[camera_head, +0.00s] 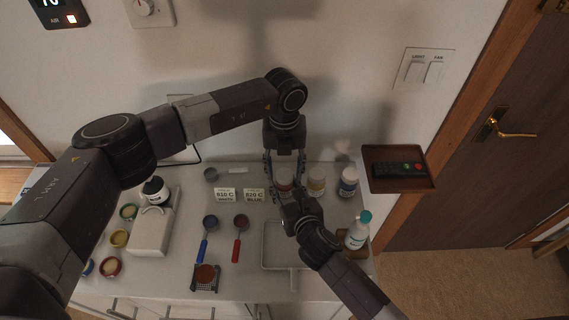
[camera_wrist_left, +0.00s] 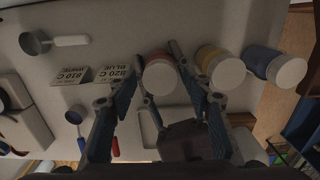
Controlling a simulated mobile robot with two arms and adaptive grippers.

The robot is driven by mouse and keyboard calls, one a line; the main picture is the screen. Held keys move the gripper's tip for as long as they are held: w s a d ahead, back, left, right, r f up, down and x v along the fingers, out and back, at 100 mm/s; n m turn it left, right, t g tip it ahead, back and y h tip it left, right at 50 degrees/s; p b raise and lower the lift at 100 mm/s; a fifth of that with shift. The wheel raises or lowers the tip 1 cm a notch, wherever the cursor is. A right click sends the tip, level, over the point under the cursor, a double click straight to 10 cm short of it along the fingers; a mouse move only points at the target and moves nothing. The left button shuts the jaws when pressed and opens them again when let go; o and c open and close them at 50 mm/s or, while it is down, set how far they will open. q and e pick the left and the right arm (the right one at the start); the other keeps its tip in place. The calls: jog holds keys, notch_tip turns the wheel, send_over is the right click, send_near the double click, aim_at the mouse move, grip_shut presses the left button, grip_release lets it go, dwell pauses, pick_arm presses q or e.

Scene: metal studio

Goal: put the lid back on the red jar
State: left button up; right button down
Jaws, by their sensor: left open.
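The red jar (camera_head: 284,185) is white with a red band and stands at the back of the counter, left of two similar jars. In the left wrist view the red jar (camera_wrist_left: 159,77) shows a round white top between my left fingers; I cannot tell whether this is a lid seated on the jar or held just above. My left gripper (camera_head: 285,172) points down over the jar, with its jaws open around the top. My right gripper (camera_head: 286,197) reaches in from the front, close to the jar; its fingertips are partly hidden.
A yellow-banded jar (camera_head: 316,188) and a blue-banded jar (camera_head: 348,184) stand close on the right. Label cards (camera_head: 225,195) stand to the left. A white tray (camera_head: 273,236), a red scoop (camera_head: 240,226) and a blue scoop (camera_head: 208,226) lie in front. A spray bottle (camera_head: 358,231) stands right.

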pick_arm(q)
jog(key=shift+c, duration=0.2)
jog(key=c, duration=1.2)
jog(key=shift+o, duration=0.2)
jog(key=m, duration=1.5)
jog(key=shift+m, duration=0.3)
jog(key=o, duration=1.3)
jog(key=shift+o, duration=0.2)
notch_tip(320, 180, up, 12)
